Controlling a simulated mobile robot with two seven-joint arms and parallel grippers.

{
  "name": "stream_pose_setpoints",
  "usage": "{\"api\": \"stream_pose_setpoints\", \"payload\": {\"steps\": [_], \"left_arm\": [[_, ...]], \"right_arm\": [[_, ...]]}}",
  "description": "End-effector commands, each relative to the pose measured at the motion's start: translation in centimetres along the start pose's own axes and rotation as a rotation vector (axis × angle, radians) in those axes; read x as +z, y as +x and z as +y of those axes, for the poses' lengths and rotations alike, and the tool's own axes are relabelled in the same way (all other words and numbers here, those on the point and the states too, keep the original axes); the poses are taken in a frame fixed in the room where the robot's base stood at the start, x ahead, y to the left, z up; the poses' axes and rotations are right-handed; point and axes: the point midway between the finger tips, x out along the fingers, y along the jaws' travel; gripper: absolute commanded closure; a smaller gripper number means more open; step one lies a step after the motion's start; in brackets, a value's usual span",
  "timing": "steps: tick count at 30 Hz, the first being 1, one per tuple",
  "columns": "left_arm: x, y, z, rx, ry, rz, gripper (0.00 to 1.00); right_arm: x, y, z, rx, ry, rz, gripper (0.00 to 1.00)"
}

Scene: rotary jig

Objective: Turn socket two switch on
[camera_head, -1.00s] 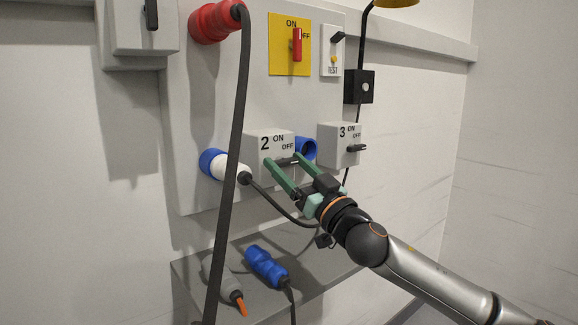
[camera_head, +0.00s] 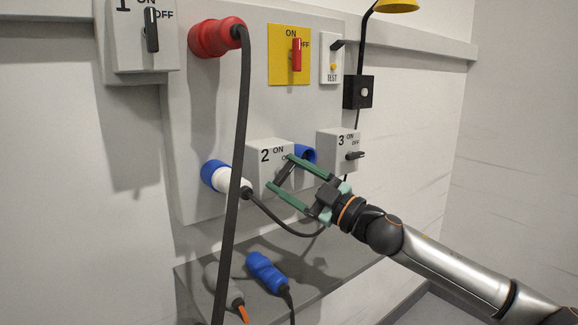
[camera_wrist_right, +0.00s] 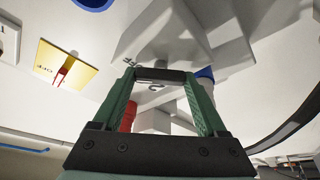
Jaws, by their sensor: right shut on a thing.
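The socket two box (camera_head: 258,146) is a grey box marked 2, ON and OFF, on the grey panel. Its dark switch handle (camera_head: 284,173) sits slanted, between upright and level. My right gripper (camera_head: 281,171) has its green fingers at the two ends of this handle and is shut on it. In the right wrist view, the handle (camera_wrist_right: 160,75) spans between the fingertips of the gripper (camera_wrist_right: 160,77). The fingers partly cover the OFF mark. My left gripper is not in view.
A white and blue plug (camera_head: 228,178) sits below left of the box, and a thick dark cable (camera_head: 238,130) hangs in front of the panel. Box 3 (camera_head: 338,145) is close on the right. A shelf (camera_head: 322,266) below holds loose connectors.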

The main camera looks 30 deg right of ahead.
Motion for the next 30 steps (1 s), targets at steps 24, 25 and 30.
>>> {"api": "stream_pose_setpoints", "payload": {"steps": [24, 25, 30], "left_arm": [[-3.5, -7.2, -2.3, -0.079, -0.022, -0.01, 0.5], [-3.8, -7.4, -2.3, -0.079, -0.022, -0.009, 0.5], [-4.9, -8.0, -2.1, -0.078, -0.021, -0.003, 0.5]], "right_arm": [[-0.4, 0.2, 0.5, -0.274, -0.655, -0.001, 0.81], [-0.4, 0.2, 0.5, -0.28, -0.669, -0.001, 0.81], [-0.2, 0.1, 0.4, -0.308, -0.739, -0.001, 0.81]]}}
